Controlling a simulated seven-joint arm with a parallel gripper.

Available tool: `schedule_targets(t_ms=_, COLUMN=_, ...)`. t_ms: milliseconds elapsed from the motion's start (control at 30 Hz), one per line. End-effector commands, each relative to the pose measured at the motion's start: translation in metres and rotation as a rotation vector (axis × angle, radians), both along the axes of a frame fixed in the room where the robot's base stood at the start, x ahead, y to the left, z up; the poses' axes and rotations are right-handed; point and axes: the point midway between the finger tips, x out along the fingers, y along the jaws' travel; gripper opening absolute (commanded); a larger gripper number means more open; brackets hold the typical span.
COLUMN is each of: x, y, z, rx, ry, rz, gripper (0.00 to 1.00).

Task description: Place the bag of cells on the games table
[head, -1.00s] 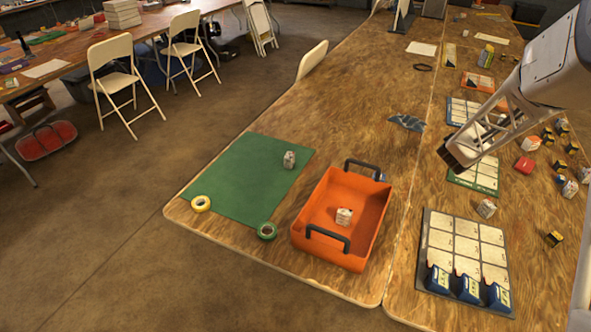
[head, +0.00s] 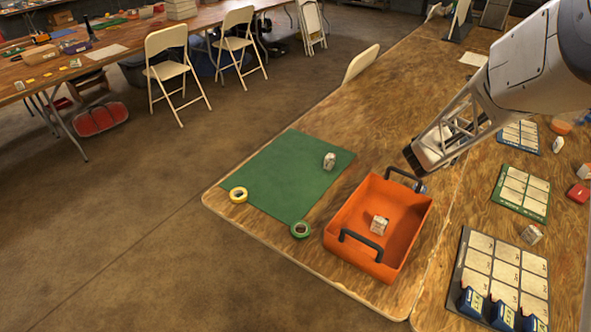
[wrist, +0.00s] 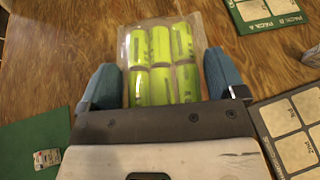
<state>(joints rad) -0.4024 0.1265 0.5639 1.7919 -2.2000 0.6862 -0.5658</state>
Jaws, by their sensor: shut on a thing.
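A clear bag of yellow-green cells (wrist: 162,48) sits between the two blue fingers of my gripper (wrist: 161,68) in the wrist view. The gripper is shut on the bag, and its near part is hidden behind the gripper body. In the head view my gripper (head: 424,160) is above the wooden workbench, just behind the far handle of the orange tray. I cannot make out the bag in that view. A long table (head: 120,55) with small items stands across the floor at the upper left; it looks like the games table.
The orange tray (head: 352,262) holds a small white pack (head: 379,225). Folding chairs (head: 172,72) (head: 240,45) stand before the far table. Open floor (head: 150,200) separates the tables.

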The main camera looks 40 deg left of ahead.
Motion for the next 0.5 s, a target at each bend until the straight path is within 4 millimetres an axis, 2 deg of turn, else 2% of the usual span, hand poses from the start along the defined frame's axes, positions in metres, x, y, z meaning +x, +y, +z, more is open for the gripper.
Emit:
schedule_targets(t_ms=100, x=-0.014, y=0.028, z=0.001, rx=-0.001, ry=-0.002, rz=0.015, gripper=0.54)
schedule_targets(t_ms=500, x=-0.067, y=0.111, z=0.001, rx=0.0, ry=-0.001, rz=0.055, gripper=0.54)
